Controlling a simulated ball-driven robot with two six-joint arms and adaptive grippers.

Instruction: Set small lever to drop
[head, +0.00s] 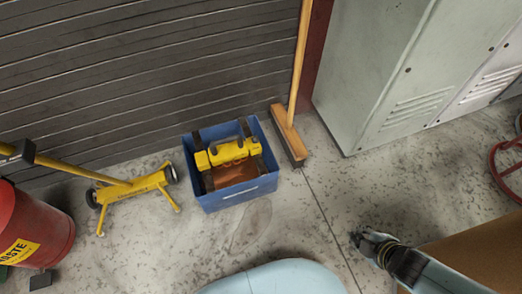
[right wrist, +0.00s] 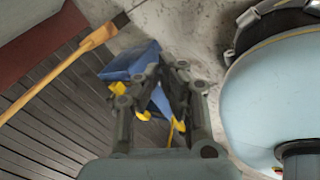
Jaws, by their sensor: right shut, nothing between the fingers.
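I cannot make out a small lever in either view. My right gripper (head: 365,240) is at the lower right of the head view, over the concrete floor. In the right wrist view its fingers (right wrist: 167,75) are shut and empty, with floor, crate and wall behind them. It is well apart from the blue crate. My left gripper is not in view.
A blue crate (head: 238,198) holding a yellow and black device (head: 232,151) stands by the slatted wall. A broom (head: 288,133), grey lockers (head: 385,75), a yellow wheeled stand (head: 130,189), a red bin (head: 35,228) and a brown box (head: 480,250) surround open floor.

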